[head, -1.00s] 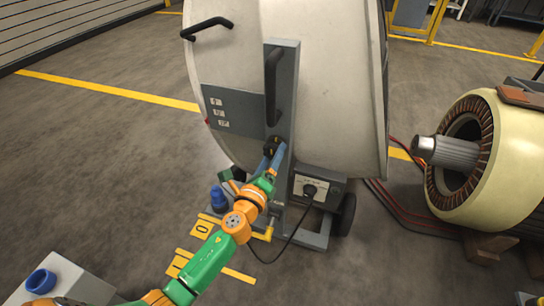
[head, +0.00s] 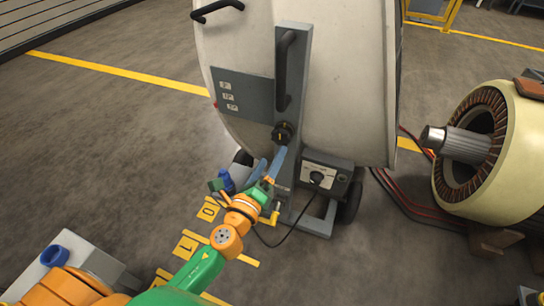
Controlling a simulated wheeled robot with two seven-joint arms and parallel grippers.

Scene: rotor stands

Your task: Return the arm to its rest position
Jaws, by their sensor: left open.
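My left arm, green and orange, comes in from the bottom left. Its gripper (head: 270,162) has two blue fingers spread apart with nothing seen between them. It is just below a black knob (head: 282,134) on the grey upright post (head: 291,75) of the stand. One finger overlaps the post in the picture, close under the knob; I cannot tell if they touch. My right gripper is out of view.
The large pale drum (head: 350,80) stands behind the post. A grey control box (head: 326,178) with a cable is right of the gripper. A blue object (head: 226,181) is left of it. A rotor machine (head: 505,150) stands at right.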

